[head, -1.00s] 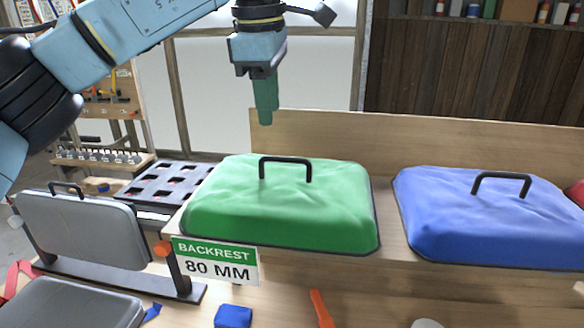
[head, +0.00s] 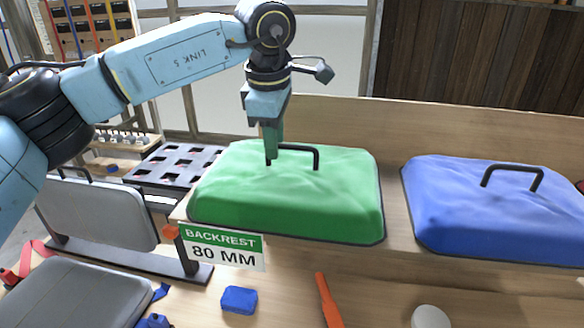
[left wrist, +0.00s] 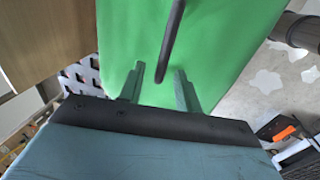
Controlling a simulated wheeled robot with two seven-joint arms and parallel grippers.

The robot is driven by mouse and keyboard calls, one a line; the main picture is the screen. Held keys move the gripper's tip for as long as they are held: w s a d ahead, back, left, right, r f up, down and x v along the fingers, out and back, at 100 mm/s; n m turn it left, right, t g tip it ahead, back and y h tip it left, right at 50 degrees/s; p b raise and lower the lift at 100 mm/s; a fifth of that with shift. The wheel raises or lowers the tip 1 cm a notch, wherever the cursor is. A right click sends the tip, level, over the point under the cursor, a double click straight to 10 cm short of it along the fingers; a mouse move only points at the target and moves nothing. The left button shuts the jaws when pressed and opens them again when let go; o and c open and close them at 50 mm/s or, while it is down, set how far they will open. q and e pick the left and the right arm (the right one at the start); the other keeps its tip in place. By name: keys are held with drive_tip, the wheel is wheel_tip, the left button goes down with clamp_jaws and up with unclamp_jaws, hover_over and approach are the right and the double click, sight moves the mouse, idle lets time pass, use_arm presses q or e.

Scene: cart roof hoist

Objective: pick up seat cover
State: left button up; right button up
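The green cover (head: 290,195) is a padded block with a black bar handle (head: 300,148) on top, resting on the wooden shelf beside the blue cover (head: 495,205). A "BACKREST 80 MM" label (head: 222,247) hangs below the green one. My left gripper (head: 272,155) points down at the left end of the green cover's handle. In the left wrist view, its two green fingers (left wrist: 160,88) are apart, with the handle (left wrist: 172,45) ahead of the gap between them and nothing clamped. My right gripper is not in view.
A grey seat panel (head: 95,212) stands upright at left, and another grey pad (head: 75,290) lies in front. A blue block (head: 239,299), an orange tool (head: 328,300) and a white round piece (head: 430,317) lie on the bench. A slotted black tray (head: 172,165) is behind.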

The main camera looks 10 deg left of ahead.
use_arm(q)
drive_tip(key=shift+w+f, duration=0.2)
drive_tip(key=shift+f, duration=0.85)
clamp_jaws()
